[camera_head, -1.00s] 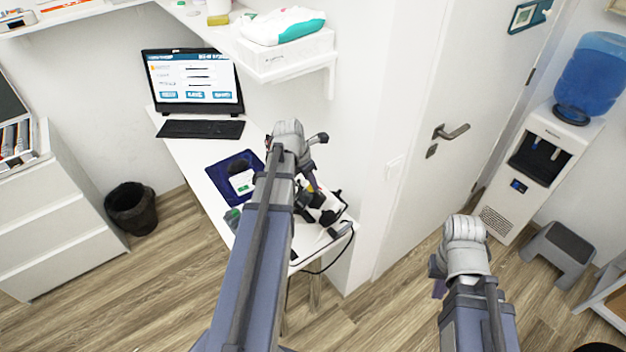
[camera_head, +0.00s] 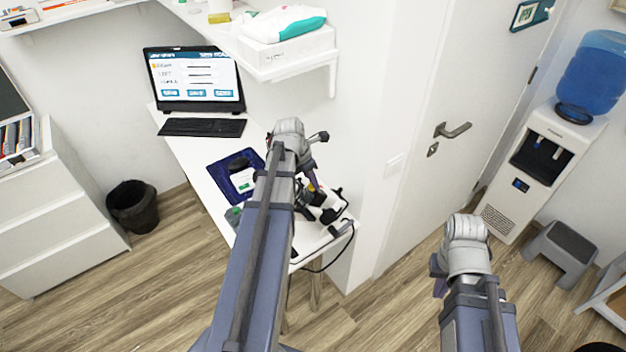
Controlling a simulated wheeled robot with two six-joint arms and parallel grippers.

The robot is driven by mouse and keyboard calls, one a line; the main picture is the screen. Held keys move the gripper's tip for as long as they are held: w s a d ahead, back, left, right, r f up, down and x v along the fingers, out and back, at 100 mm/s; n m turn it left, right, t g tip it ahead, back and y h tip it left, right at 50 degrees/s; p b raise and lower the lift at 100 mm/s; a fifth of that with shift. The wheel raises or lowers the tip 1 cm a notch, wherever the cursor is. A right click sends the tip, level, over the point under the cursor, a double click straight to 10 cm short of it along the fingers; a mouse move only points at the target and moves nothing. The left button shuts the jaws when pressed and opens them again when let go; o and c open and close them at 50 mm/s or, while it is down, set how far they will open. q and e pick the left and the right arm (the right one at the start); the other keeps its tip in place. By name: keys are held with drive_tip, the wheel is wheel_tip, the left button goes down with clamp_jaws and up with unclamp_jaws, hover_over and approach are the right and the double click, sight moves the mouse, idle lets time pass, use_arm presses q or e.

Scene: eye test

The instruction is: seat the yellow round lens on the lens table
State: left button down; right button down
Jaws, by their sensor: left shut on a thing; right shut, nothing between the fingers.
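My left gripper (camera_head: 313,180) points down over the right part of the white desk, seen from above and small. It is shut, and a small yellow bit shows at its fingertips, which looks like the yellow round lens (camera_head: 313,187). Its round shape cannot be made out. A black and white device (camera_head: 328,214) stands on the desk just below the fingertips; it may be the lens table. I cannot tell whether the lens touches it. My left arm hides part of the desk. My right gripper (camera_head: 439,287) is shut and empty, over the floor right of the desk.
A dark blue mat (camera_head: 222,178) with a white card lies on the white desk (camera_head: 190,144), left of my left arm. A black cable hangs off the desk's right edge. A wall and door (camera_head: 440,90) rise to the right.

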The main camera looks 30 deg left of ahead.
use_arm(q)
drive_tip(key=shift+s+a+f, duration=0.1)
drive_tip(key=shift+s+a, duration=0.15)
drive_tip(key=shift+a, duration=0.05)
drive_tip(key=c, duration=0.8)
unclamp_jaws()
drive_tip(key=shift+c, duration=0.2)
drive_tip(key=shift+o, duration=1.1)
drive_tip(key=shift+a+r+p, duration=0.1)
drive_tip(key=shift+r+p, duration=0.75)
drive_tip(key=shift+p, duration=0.05)
drive_tip(key=p+v, duration=0.5)
drive_tip(key=v, duration=0.1)
drive_tip(key=shift+s+d+p, duration=0.2)
drive_tip(key=shift+p, duration=0.2)
drive_tip(key=shift+r, duration=0.1)
